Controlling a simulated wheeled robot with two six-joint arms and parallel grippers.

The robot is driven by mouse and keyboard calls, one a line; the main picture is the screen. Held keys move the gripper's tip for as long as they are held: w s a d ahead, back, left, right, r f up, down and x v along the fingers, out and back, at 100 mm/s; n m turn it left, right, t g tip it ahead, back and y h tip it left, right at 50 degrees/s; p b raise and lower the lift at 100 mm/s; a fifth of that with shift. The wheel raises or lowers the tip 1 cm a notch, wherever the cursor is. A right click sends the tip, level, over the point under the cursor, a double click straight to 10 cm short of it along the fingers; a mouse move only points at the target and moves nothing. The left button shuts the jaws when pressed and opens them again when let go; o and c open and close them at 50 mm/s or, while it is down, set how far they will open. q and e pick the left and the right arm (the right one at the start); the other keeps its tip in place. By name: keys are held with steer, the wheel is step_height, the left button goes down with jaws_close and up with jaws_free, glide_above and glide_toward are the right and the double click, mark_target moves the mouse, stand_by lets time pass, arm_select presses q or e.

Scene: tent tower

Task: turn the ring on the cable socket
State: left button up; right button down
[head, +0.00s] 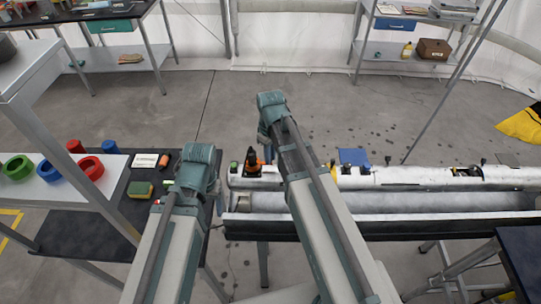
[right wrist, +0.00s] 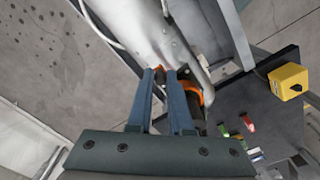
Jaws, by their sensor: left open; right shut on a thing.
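The long white cylinder (head: 400,176) lies across the right half of the head view. The cable socket (head: 251,156), black with orange, stands up near its left end. In the right wrist view the orange ring (right wrist: 194,94) shows beside my fingers, and orange also shows between the fingertips. My right gripper (right wrist: 160,70) is shut on this orange part at the cylinder's surface; the fingers hide much of it. In the head view my right wrist hides its fingertips. My left gripper (head: 192,190) is open, left of the socket over the dark table's edge; its fingers are mostly hidden.
A yellow box (right wrist: 288,80) shows in the right wrist view. Open floor lies behind the cylinder.

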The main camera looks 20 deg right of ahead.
steer(key=shift+w, duration=0.1)
steer(key=shift+w+d+n, duration=0.1)
steer(key=shift+w+n, duration=0.55)
steer(key=shift+n, duration=0.55)
steer(key=w+n, duration=0.1)
steer(key=n, duration=0.1)
steer(key=shift+w+n, duration=0.2)
steer(key=shift+n, duration=0.1)
steer(key=w+a+n, duration=0.4)
steer(key=n, duration=0.8)
steer(key=shift+w+a, duration=0.2)
steer(key=shift+a, duration=0.1)
